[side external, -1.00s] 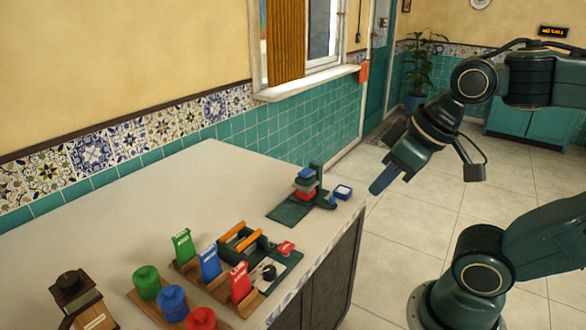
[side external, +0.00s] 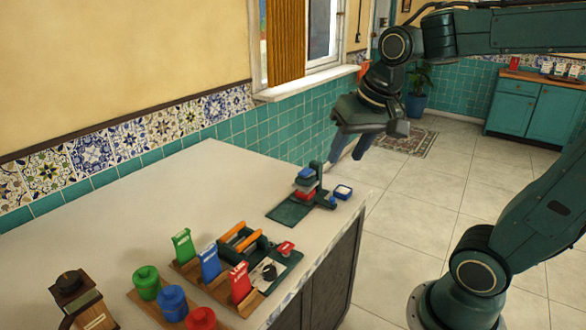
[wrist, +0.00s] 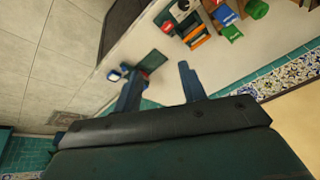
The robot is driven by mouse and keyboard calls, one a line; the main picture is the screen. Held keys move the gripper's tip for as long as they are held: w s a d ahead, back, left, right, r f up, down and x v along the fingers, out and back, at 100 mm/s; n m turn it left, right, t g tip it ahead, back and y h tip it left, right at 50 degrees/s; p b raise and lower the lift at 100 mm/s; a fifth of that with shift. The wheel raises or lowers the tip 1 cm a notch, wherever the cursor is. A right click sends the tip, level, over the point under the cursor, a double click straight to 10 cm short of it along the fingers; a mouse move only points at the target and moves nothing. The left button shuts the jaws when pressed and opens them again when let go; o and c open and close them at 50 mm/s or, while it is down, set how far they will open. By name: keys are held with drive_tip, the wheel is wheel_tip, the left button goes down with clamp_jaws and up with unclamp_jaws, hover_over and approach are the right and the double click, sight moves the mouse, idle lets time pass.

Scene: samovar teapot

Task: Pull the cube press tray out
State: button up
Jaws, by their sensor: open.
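The cube press (side external: 317,186) stands at the far right corner of the counter, with a dark green base plate and a dark upright. Red, grey and blue layers are stacked in it. A small blue tray with a white inside (side external: 343,191) sits right of it near the counter edge; I cannot tell whether they are joined. My gripper (side external: 348,146) is open and empty, above and behind the press, fingers pointing down. In the wrist view, the two blue fingers (wrist: 158,76) are spread. The small tray (wrist: 114,75) and the green plate (wrist: 153,61) show beyond them; the left finger partly hides the press.
The counter (side external: 180,210) is clear behind the press. Nearer the camera are a dark holder with orange bars (side external: 238,236), green, blue and red packets, and several coloured jars (side external: 172,302). A tiled wall and window sill (side external: 305,82) stand behind.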

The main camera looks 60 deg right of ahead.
drive_tip(key=w+d+f+m+g, duration=0.1)
drive_tip(key=w+d+m, duration=0.4)
drive_tip(key=w, duration=0.1)
drive_tip(key=m+g, duration=0.3)
drive_tip(key=m, duration=0.9)
hover_over(332, 198)
wheel_tip(332, 198, down, 16)
drive_tip(key=shift+s+y, duration=0.15)
drive_tip(key=shift+y, duration=0.15)
wheel_tip(332, 198, down, 14)
drive_tip(key=shift+d+r, duration=0.1)
drive_tip(key=shift+r, duration=0.05)
clamp_jaws()
